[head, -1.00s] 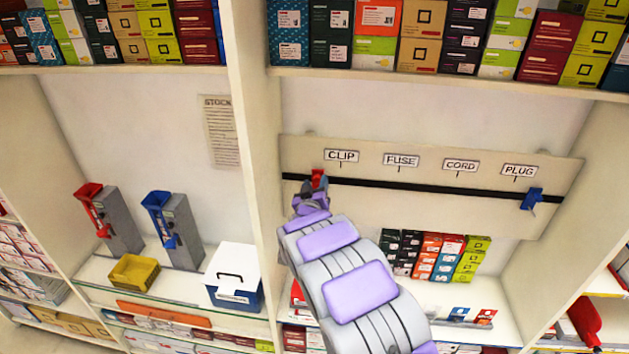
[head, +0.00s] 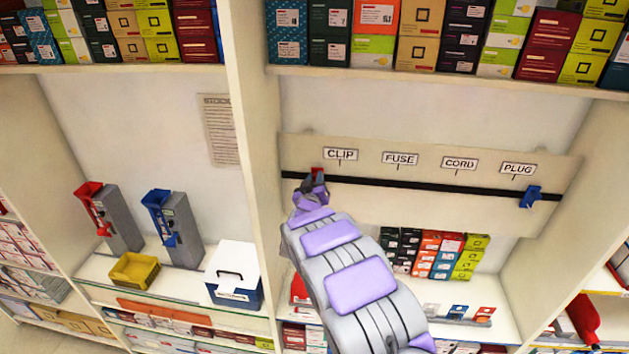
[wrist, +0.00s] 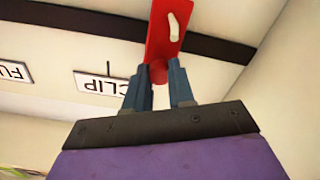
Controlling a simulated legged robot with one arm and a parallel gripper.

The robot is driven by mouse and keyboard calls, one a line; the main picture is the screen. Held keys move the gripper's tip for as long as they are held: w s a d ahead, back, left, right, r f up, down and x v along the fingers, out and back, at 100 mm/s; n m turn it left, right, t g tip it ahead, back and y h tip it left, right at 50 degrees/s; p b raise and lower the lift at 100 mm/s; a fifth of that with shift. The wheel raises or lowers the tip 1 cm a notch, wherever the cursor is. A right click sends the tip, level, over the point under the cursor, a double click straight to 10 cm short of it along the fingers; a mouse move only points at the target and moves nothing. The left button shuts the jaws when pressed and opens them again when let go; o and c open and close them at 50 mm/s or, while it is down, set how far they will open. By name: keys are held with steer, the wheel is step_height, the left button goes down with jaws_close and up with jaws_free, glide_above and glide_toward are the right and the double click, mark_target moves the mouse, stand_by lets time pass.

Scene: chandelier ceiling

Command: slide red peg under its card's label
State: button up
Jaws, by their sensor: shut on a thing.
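The red peg (head: 317,171) is on the black rail (head: 430,191), at its left end, below and a little left of the CLIP label (head: 340,154). In the wrist view the red peg (wrist: 168,40) is a red plate with a pale mark and a round stem. My gripper (head: 313,183) is shut on that stem; its fingers (wrist: 164,80) are on either side of it. FUSE (head: 400,159), CORD (head: 460,165) and PLUG (head: 518,169) labels follow to the right. Small cards (head: 484,314) stand on the shelf below; their print is too small to read.
A blue peg (head: 530,197) sits on the rail below PLUG. The rail between the pegs is clear. A shelf upright (head: 252,150) stands close left of my gripper. Coloured boxes (head: 435,253) stand on the shelf below the board (head: 430,218).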

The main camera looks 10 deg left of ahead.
steer(key=shift+a, duration=0.1)
jaws_close()
steer(key=d+b, duration=0.3)
steer(key=d, duration=0.3)
steer(key=shift+s+d+f, duration=0.1)
steer(key=shift+d+f, duration=0.05)
steer(key=shift+d, duration=0.55)
steer(key=o, duration=0.8)
jaws_free()
steer(key=shift+a, duration=0.4)
steer(key=shift+c, duration=0.2)
steer(key=shift+d, duration=0.1)
